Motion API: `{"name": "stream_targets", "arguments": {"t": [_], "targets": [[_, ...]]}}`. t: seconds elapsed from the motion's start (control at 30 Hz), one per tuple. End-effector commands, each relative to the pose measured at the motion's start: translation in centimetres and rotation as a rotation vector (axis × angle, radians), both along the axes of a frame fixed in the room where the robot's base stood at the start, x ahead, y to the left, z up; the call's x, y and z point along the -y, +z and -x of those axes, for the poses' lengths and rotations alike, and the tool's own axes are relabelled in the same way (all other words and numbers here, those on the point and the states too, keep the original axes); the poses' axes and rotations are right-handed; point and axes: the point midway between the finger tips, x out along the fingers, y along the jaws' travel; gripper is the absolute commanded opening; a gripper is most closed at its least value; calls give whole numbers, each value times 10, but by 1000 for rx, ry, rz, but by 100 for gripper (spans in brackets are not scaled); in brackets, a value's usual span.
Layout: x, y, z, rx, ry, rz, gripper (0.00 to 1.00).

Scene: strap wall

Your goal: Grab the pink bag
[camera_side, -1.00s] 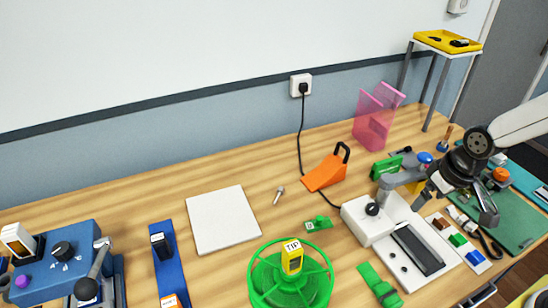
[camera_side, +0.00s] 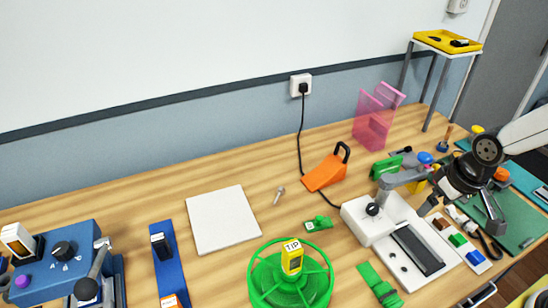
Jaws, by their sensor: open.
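The pink bag (camera_side: 372,122) looks like a translucent pink pouch or holder with upright panels. It stands on the wooden table at the back right, near the wall. My gripper (camera_side: 462,212) is at the right side of the table, in front of and to the right of the pink thing and well apart from it. The gripper is open, and I see nothing held in it. It hangs over the area by the white device and the green mat, and my arm hides part of that mat.
A white device with a lever (camera_side: 378,222) stands left of my gripper. An orange wedge (camera_side: 325,172), a green block (camera_side: 386,168) and a yellow tray on a stand (camera_side: 448,41) are near the pink thing. A green wheel (camera_side: 262,285) is in front. The table's middle is fairly clear.

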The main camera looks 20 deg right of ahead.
Motion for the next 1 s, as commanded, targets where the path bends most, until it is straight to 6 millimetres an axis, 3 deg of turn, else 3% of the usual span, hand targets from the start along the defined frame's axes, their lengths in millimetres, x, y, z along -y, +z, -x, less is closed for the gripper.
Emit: {"name": "stream_targets", "arguments": {"t": [0.07, 0.23, 0.67, 1.0], "targets": [[0, 0, 0, 0, 0, 0, 100], [0, 0, 0, 0, 0, 0, 47], [0, 3, -1, 2, 0, 0, 47], [0, 30, -1, 4, 0, 0, 47]]}}
